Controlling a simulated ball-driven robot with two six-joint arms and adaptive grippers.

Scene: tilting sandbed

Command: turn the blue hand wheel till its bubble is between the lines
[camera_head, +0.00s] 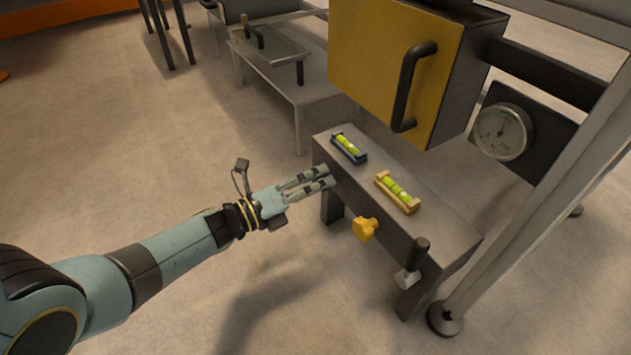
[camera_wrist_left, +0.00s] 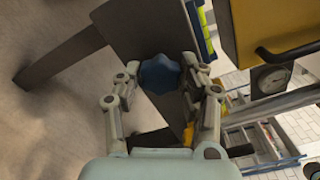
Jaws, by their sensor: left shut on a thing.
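The blue hand wheel (camera_wrist_left: 159,74) shows between the fingers of my left gripper (camera_wrist_left: 161,66) in the left wrist view. The gripper is shut on the wheel, with a finger at either side. In the head view my left gripper (camera_head: 326,178) is at the front side of the grey bench, and its fingers hide the wheel. The blue-framed level (camera_head: 348,148) with a green vial lies on the bench top above it. Its bubble is too small to place against the lines. My right gripper is not in view.
A yellow-framed level (camera_head: 397,193) lies on the bench (camera_head: 440,228). A yellow hand wheel (camera_head: 365,228) and a black-handled lever (camera_head: 418,252) stick out from its front. A yellow-doored box (camera_head: 385,65) hangs above, with a dial gauge (camera_head: 502,131) to its right. The floor left is clear.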

